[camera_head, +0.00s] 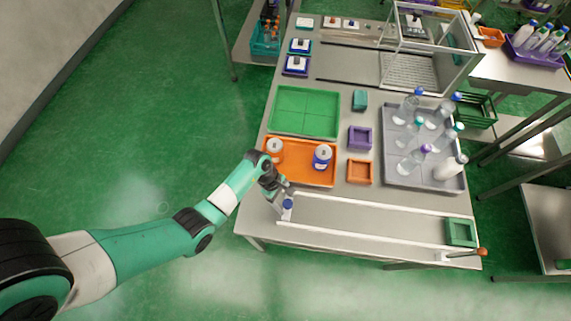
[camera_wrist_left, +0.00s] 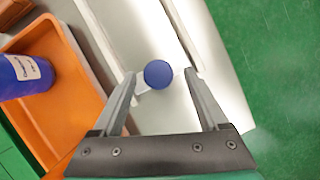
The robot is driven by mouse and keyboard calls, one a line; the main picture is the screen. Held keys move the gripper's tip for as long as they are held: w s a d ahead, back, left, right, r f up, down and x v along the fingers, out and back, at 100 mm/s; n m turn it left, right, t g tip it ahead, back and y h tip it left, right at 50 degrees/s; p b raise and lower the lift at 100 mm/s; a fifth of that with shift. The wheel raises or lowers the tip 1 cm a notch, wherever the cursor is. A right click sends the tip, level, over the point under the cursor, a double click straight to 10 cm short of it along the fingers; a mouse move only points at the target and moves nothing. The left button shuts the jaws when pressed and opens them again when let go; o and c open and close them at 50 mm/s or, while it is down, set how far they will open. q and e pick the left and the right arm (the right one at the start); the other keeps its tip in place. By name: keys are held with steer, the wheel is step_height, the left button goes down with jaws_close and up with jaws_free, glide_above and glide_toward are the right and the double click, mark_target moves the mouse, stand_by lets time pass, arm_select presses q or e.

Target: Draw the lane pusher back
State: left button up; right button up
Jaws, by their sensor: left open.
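The lane is two white rails, the far rail (camera_head: 375,204) and the near rail (camera_head: 360,238), along the table's front edge. The lane pusher shows as a round blue knob (camera_head: 287,204) on a pale plate at the lane's left end. In the left wrist view the blue knob (camera_wrist_left: 158,74) lies between my fingertips. My left gripper (camera_head: 281,200) is open, with one finger on each side of the knob (camera_wrist_left: 159,77); I cannot tell whether they touch it. My right gripper is not in view.
An orange tray (camera_head: 300,178) with two capped jars lies just behind the lane's left end. A green open box (camera_head: 461,232) sits at the lane's right end, beside an orange-tipped handle (camera_head: 482,252). A grey tray (camera_head: 395,178) of bottles stands behind. The lane's middle is clear.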

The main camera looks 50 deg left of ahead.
arm_select(q)
steer(key=p+v, duration=0.3)
steer(key=v, duration=0.8)
steer(key=shift+a+r+p, duration=0.2)
steer(key=shift+r+p, duration=0.05)
steer(key=shift+p, duration=0.1)
